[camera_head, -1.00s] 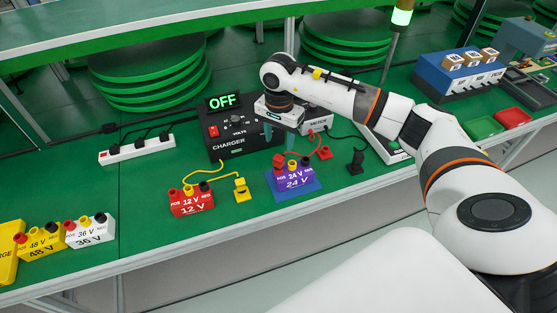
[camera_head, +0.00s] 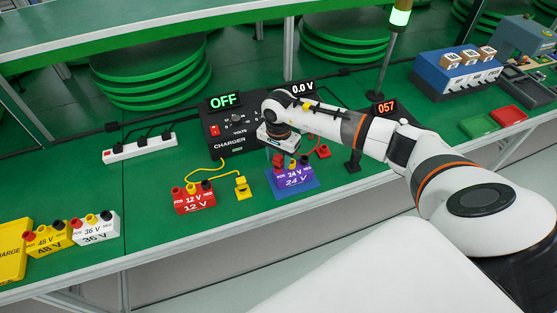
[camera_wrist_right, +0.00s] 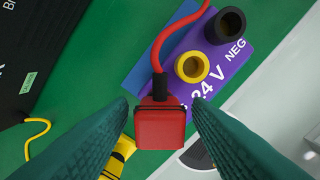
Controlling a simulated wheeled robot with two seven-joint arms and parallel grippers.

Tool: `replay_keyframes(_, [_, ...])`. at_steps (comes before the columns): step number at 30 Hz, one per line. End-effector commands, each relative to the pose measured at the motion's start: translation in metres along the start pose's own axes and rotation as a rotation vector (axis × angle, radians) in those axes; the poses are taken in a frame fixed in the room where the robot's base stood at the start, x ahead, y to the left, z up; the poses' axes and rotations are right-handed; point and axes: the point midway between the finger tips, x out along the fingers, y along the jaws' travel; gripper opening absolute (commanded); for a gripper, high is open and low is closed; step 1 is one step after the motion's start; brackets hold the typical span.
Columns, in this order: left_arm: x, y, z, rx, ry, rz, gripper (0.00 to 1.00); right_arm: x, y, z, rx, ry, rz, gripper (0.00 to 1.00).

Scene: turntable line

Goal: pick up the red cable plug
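The red cable plug (camera_wrist_right: 160,126) sits at the positive end of the purple 24 V block (camera_wrist_right: 237,62), with its red cable running up from it in the wrist view. In the head view the plug (camera_head: 277,161) is partly covered by my right gripper (camera_head: 289,157), which is above the 24 V block (camera_head: 293,178). In the wrist view my right gripper (camera_wrist_right: 163,108) is open, with one dark green finger on each side of the plug and small gaps between. My left gripper is not in view.
The charger (camera_head: 228,141) with its OFF display stands just behind. A red 12 V block (camera_head: 194,200) and yellow plug (camera_head: 241,188) are to the left. Another red plug (camera_head: 323,151) and a black plug (camera_head: 353,161) lie to the right. White and yellow blocks stand further left.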

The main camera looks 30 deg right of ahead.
Motion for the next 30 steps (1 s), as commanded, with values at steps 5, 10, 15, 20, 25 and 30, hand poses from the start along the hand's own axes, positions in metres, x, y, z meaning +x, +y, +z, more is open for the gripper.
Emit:
replay_keyframes(5, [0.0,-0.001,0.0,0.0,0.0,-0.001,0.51,0.0,0.0,0.0,0.0,0.0,0.0,0.15])
replay_keyframes(10, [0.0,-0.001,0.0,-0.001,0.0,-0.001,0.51,-0.001,0.0,0.0,0.0,0.0,0.001,0.07])
replay_keyframes(15, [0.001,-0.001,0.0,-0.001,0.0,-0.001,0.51,-0.003,0.001,0.001,0.0,-0.001,0.002,0.07])
replay_keyframes(20, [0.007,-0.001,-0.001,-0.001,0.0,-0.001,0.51,-0.022,0.001,0.002,-0.001,-0.003,0.005,0.07])
replay_keyframes(25, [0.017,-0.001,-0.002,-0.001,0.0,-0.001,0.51,-0.057,0.001,0.001,-0.001,-0.004,0.006,0.07])
replay_keyframes(30, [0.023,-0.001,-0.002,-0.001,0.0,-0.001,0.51,-0.086,0.001,0.001,0.0,-0.003,0.003,0.07])
